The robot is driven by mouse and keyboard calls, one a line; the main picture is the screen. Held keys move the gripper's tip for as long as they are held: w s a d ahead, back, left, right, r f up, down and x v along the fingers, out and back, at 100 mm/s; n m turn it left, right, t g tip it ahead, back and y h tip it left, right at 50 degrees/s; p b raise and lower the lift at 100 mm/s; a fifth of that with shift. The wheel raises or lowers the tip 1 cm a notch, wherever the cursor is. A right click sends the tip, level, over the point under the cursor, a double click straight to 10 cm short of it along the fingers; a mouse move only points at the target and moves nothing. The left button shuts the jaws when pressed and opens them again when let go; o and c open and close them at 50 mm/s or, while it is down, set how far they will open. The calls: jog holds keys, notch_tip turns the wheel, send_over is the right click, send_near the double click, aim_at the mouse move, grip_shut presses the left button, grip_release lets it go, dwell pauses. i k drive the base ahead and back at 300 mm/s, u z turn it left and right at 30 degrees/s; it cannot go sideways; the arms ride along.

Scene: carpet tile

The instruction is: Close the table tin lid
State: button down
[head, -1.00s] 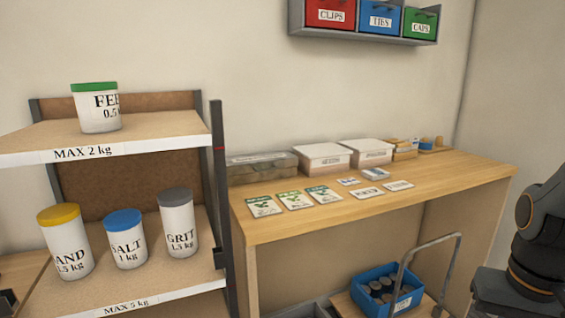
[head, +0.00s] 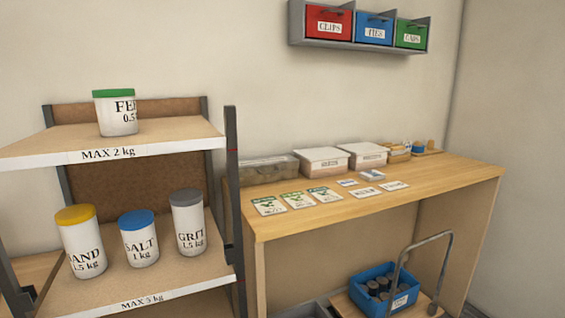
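On the wooden table (head: 410,195) stand two white tins with labels on their fronts, a left tin (head: 322,161) and a right tin (head: 362,156). Their tops look covered, but at this distance I cannot tell whether either lid is fully shut. Left of them is a long grey-brown box (head: 262,169) with a see-through look. I cannot tell which of these the task calls the table tin. My gripper is not in view.
A shelf unit (head: 110,148) with labelled jars stands at the left. Seed packets (head: 297,200) and cards lie on the table. A trolley (head: 447,262) with a blue crate (head: 388,276) stands underneath. Coloured bins (head: 374,28) hang on the wall.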

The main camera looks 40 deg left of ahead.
aim_at(273, 164)
jog(key=u, duration=0.45)
jog(key=i, duration=0.85)
jog(key=u, duration=0.8)
